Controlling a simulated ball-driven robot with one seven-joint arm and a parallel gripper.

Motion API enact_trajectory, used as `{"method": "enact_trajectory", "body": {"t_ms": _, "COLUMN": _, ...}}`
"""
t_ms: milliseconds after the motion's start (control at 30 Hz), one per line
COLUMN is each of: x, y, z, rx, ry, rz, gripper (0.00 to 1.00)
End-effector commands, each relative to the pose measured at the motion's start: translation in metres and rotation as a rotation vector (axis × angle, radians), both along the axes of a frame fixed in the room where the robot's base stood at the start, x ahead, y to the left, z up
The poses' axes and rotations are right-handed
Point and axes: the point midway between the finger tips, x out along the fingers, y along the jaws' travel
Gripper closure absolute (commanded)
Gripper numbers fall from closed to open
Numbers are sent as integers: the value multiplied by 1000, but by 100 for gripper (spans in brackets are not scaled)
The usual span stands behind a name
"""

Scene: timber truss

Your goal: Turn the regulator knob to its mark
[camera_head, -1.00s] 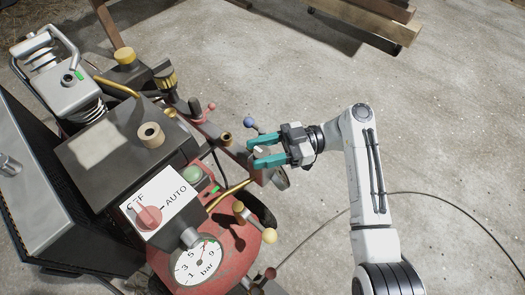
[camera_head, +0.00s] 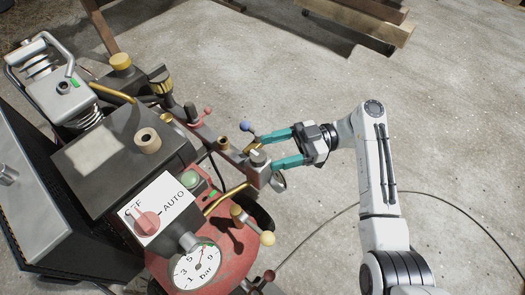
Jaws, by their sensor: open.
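A ribbed dark knob with yellow bands (camera_head: 160,82) stands at the far end of the dark pipe manifold on the compressor. A short grey-topped fitting (camera_head: 258,158) sits at the manifold's near end. I cannot tell for sure which of the two is the regulator knob, and no mark can be made out. My gripper (camera_head: 266,152) is open, with its teal fingers pointing left at the near end of the manifold. The grey-topped fitting lies at or between the fingertips; contact cannot be told. The pressure gauge (camera_head: 195,268) faces up at the bottom.
A red selector knob (camera_head: 146,223) sits on the OFF/AUTO plate. A blue ball lever (camera_head: 246,126) and a red one (camera_head: 207,111) stand close to my gripper. A yellow-ended handle (camera_head: 267,238) is below. Timber (camera_head: 365,20) lies at the back; the floor to the right is mostly clear.

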Motion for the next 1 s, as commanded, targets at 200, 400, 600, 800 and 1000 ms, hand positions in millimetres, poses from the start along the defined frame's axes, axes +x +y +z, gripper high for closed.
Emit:
{"method": "enact_trajectory", "body": {"t_ms": 200, "x": 14, "y": -40, "z": 0, "rx": -1, "ry": 2, "rz": -3, "gripper": 33}}
{"method": "enact_trajectory", "body": {"t_ms": 400, "x": 20, "y": -57, "z": 0, "rx": -1, "ry": 1, "rz": 0, "gripper": 33}}
{"method": "enact_trajectory", "body": {"t_ms": 600, "x": 21, "y": -60, "z": 0, "rx": 0, "ry": 0, "rz": 0, "gripper": 33}}
{"method": "enact_trajectory", "body": {"t_ms": 800, "x": 21, "y": -60, "z": 0, "rx": 0, "ry": 0, "rz": 0, "gripper": 33}}
{"method": "enact_trajectory", "body": {"t_ms": 1000, "x": 21, "y": -60, "z": 0, "rx": 0, "ry": 0, "rz": 0, "gripper": 33}}
